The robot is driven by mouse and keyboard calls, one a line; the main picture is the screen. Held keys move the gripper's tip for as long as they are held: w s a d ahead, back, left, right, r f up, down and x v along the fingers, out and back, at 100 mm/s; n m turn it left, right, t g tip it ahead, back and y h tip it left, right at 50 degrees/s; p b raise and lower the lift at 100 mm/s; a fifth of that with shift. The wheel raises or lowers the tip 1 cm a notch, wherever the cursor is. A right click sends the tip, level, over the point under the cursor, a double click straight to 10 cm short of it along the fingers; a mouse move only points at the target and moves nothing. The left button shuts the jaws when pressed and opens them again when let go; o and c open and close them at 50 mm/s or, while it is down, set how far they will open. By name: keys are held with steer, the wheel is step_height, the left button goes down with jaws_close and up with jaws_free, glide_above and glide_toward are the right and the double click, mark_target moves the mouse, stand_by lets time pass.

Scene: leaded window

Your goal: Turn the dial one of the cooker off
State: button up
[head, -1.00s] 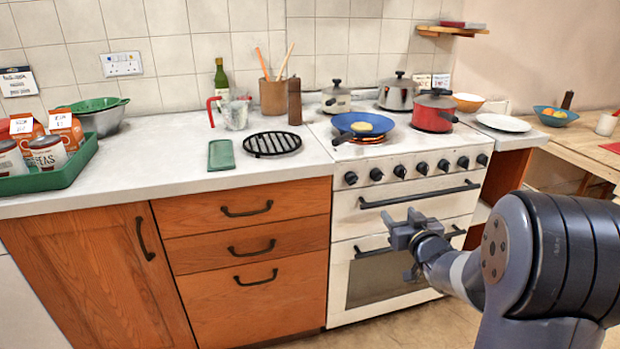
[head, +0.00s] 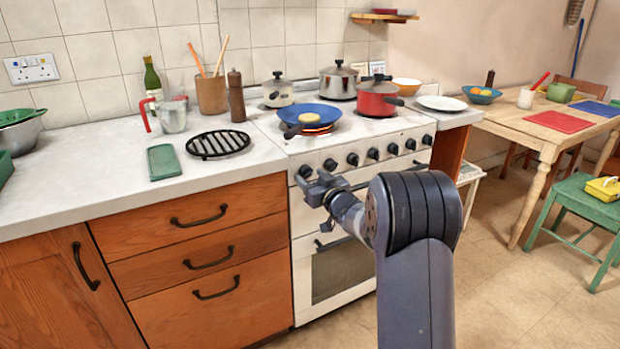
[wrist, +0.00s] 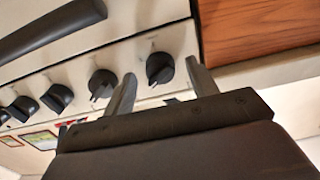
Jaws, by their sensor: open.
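The white cooker (head: 330,262) has a row of black dials along its front panel. The end dial beside the wooden drawers (head: 305,170) is the leftmost in the head view. My gripper (head: 312,187) is open just in front of that end of the panel. In the wrist view, the end dial (wrist: 159,68) shows between the two spread fingers of my gripper (wrist: 162,74), which seem not to touch it. Its pointer marking is too small to read. A second dial (wrist: 102,84) lies just outside the left finger.
A blue pan (head: 325,112) with food sits on the front left hob, above the dials. A red pot (head: 377,98) and other pots stand on the hob. The oven handle (wrist: 45,28) runs near the dials. Open floor lies to the right, before a wooden table (head: 540,132).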

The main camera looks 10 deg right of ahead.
steer(key=shift+w+a, duration=0.15)
steer(key=shift+w, duration=0.35)
steer(key=shift+c, duration=0.5)
steer(key=c, duration=0.9)
steer(key=shift+o, duration=0.2)
